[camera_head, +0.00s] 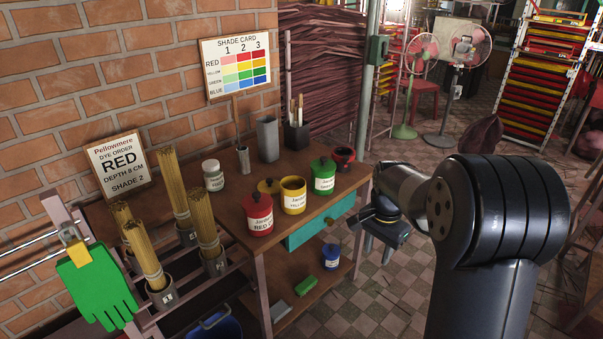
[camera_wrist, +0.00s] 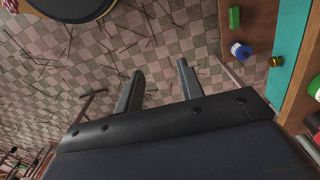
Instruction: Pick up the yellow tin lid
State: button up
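The yellow tin stands open, without a lid. My gripper (camera_head: 378,250) hangs off the table's right edge, fingers down, well apart from the lid. In the wrist view my gripper (camera_wrist: 159,72) is open and empty, with only floor between its fingers. The yellow lid is not visible in the wrist view.
Bundles of incense sticks (camera_head: 206,232) stand in cups at the left. A blue tin (camera_head: 331,257) sits on the lower shelf.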

aim_at(271, 187)
jog(key=i+l+u, duration=0.15)
jog(key=i+u, duration=0.15)
jog(key=i, duration=0.25)
jog(key=i+l+u, duration=0.25)
jog(key=i, duration=0.25)
jog(key=i+l+u, duration=0.2)
jog(key=u, duration=0.15)
jog(key=i+l+u, duration=0.5)
jog(key=l+u, duration=0.2)
